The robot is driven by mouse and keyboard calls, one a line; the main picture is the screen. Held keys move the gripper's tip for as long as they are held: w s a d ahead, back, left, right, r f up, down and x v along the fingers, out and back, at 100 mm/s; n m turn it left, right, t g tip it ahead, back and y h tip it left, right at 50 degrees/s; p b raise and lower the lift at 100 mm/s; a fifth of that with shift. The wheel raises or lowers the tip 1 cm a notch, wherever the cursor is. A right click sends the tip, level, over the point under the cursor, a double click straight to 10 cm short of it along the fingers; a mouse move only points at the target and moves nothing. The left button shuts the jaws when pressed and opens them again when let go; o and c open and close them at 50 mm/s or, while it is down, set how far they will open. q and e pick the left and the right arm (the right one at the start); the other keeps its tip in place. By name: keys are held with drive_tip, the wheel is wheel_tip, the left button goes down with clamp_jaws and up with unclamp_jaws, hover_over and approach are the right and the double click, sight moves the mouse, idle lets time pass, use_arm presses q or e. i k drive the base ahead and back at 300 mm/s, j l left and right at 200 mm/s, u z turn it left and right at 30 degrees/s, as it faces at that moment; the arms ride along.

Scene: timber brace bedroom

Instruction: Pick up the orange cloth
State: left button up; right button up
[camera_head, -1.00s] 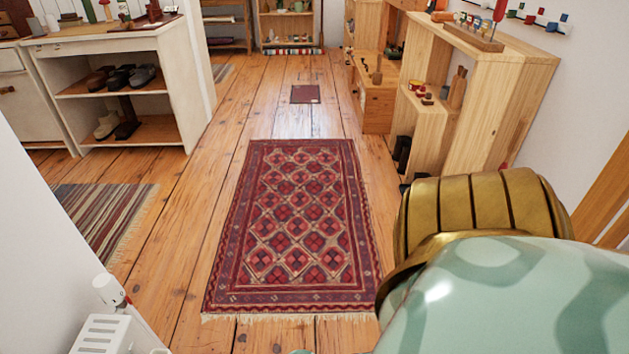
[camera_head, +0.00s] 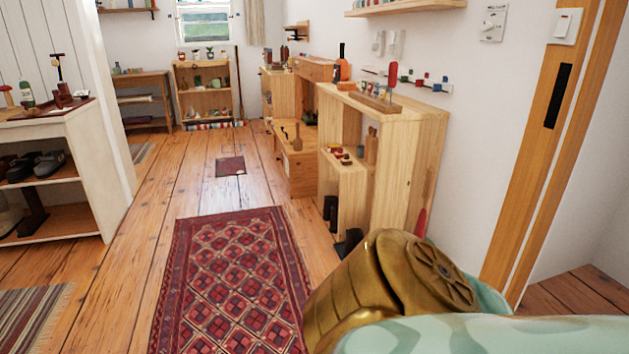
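I cannot make out an orange cloth anywhere in the head view. An orange bottle-like object (camera_head: 342,68) stands on top of the wooden shelf unit at the right, but it does not look like cloth. A gold and pale green part of my own arm fills the lower right of the view. Neither of my grippers shows.
A red patterned rug (camera_head: 235,285) lies on the plank floor (camera_head: 165,185), with a small dark mat (camera_head: 230,166) beyond it. A white shelf unit (camera_head: 95,150) stands left, wooden shelves (camera_head: 425,165) right. A door frame (camera_head: 545,150) is at far right. The middle floor is clear.

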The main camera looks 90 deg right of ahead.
sight(347, 85)
drive_tip(key=z, duration=2.8)
